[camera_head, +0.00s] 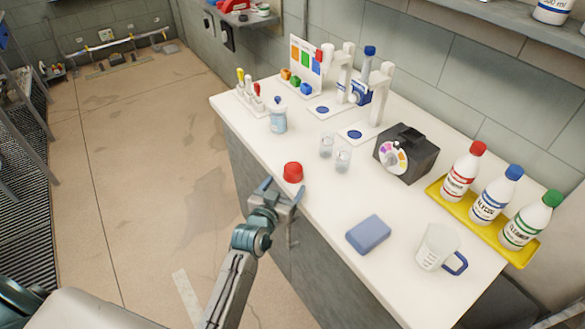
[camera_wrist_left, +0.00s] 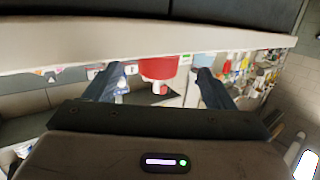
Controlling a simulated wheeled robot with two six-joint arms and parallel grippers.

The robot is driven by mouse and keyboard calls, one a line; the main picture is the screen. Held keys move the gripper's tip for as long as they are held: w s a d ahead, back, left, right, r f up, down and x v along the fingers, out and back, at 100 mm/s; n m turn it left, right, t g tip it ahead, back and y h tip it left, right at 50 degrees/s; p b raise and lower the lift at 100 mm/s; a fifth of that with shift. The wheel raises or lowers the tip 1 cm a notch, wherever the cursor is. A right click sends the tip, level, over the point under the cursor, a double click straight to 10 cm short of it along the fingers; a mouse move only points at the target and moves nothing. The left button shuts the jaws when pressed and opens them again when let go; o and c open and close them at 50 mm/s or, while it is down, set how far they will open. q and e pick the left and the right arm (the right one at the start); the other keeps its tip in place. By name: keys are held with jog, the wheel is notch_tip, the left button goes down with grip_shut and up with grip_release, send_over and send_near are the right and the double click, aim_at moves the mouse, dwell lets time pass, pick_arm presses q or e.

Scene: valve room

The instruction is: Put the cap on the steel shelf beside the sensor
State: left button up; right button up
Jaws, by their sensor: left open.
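A red round cap (camera_head: 293,172) sits on the white counter (camera_head: 310,215) near its front edge. My left gripper (camera_head: 284,188) is open at that edge, just in front of the cap. In the left wrist view the red cap (camera_wrist_left: 158,67) shows between the two spread dark fingers, and I see no grip on it. A grey wall shelf (camera_head: 515,22) at the upper right holds a white bottle, and another small shelf (camera_head: 243,19) at the back carries a red item. I cannot tell which one is the steel shelf, and I cannot make out the sensor. My right gripper is not in view.
Two clear beakers (camera_head: 327,146) and a small jar (camera_head: 278,120) stand behind the cap. A blue sponge (camera_head: 368,234), a measuring jug (camera_head: 436,249), a black dial box (camera_head: 407,152) and a yellow tray (camera_head: 436,192) of bottles are to the right.

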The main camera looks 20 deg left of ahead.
aim_at(289, 176)
pick_arm(q)
jog(key=shift+w, duration=0.8)
jog(key=w+p, duration=0.1)
jog(key=w, duration=0.2)
jog(key=w+p, duration=0.1)
jog(key=shift+w+d+r+p, duration=0.15)
jog(key=shift+d+r+p, duration=0.1)
jog(key=shift+p, duration=0.1)
jog(key=shift+w+f, duration=0.25)
jog(key=shift+w, duration=0.25)
jog(key=c, duration=1.1)
jog(key=shift+r, duration=0.25)
